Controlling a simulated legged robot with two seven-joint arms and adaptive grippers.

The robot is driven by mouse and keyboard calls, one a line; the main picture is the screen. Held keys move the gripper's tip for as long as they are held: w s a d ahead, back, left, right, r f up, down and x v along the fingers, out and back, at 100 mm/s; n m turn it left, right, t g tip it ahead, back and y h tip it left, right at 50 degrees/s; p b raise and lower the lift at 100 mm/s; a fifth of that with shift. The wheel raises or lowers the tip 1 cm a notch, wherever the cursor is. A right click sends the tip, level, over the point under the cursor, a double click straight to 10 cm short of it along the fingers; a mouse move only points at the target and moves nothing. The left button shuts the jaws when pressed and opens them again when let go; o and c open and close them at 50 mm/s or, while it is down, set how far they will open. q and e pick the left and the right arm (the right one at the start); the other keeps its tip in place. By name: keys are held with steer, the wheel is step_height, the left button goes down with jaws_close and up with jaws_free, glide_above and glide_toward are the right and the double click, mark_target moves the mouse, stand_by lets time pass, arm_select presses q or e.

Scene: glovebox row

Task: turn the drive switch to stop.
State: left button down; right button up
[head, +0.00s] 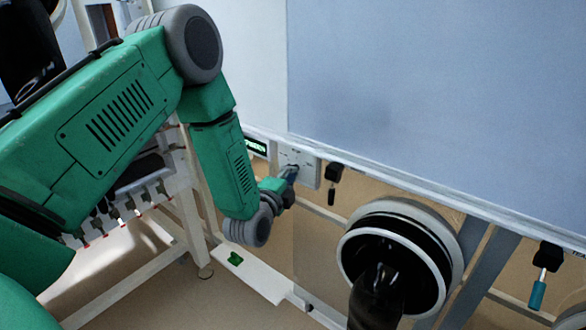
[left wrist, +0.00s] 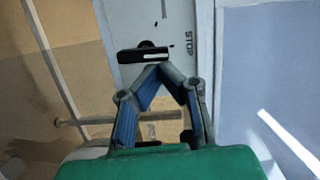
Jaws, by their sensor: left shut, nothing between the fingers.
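The drive switch is a black knob (left wrist: 143,54) on a pale plate (head: 309,171) fixed below the big grey-blue panel. In the left wrist view the knob's bar lies crosswise in the picture, with the word STOP (left wrist: 188,43) printed on the plate to its right. My left gripper (head: 289,174) is at the plate in the head view and partly covers the knob. In the left wrist view its fingertips (left wrist: 163,70) are together and empty, just below the knob's right half. I cannot tell whether they touch it. My right gripper is not in view.
A round glove port (head: 441,226) with a black glove (head: 375,298) is to the right of the switch. A small black holder (head: 333,172) hangs beside the plate, and a teal-handled tool (head: 537,294) hangs farther right. A lit green display (head: 256,146) is left of the plate.

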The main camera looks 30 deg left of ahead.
arm_select(q)
steer(key=shift+a+r+n+p, duration=0.25)
steer(key=shift+n+p, duration=0.3)
steer(key=shift+n, duration=0.25)
steer(key=shift+a+r+n+g+p, duration=0.1)
steer(key=shift+n+g+p, duration=0.35)
steer(key=shift+n, duration=0.45)
steer(key=shift+a+p, duration=0.15)
steer(key=shift+p, duration=0.15)
